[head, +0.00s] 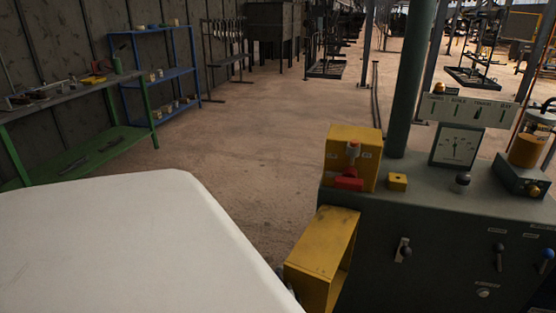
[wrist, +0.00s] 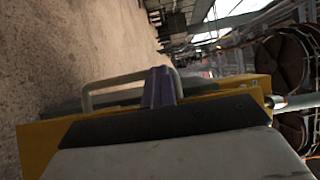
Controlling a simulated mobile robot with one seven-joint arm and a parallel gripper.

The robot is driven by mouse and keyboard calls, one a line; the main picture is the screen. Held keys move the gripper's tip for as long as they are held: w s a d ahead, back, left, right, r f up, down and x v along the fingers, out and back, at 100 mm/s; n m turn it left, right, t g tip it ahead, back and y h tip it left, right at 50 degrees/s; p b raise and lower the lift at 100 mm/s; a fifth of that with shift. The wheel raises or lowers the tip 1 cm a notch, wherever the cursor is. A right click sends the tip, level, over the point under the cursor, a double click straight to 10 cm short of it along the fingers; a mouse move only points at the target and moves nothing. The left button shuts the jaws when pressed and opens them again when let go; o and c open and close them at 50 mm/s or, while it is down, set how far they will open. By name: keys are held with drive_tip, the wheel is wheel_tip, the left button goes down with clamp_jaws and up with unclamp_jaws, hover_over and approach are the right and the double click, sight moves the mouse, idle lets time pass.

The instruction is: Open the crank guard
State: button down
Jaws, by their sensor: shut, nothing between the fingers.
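The crank guard appears to be the yellow box-shaped cover (head: 322,243) on the left side of the grey-green machine cabinet (head: 440,235). Its front looks hollow, and its lower left is hidden behind my white arm. In the wrist view a yellow panel (wrist: 35,150) with a pale bent handle (wrist: 115,80) lies just ahead of me. My gripper (wrist: 160,78) shows as dark purple fingers, shut with nothing between them. The fingers overlap the handle in the picture; I cannot tell if they touch it. In the head view my gripper is mostly hidden.
A green workbench (head: 85,150) and blue shelf (head: 165,75) stand at left. The floor between is clear.

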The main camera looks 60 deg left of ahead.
wheel_tip(320, 180, up, 18)
drive_tip(key=p, duration=0.9)
drive_tip(key=shift+r, duration=0.15)
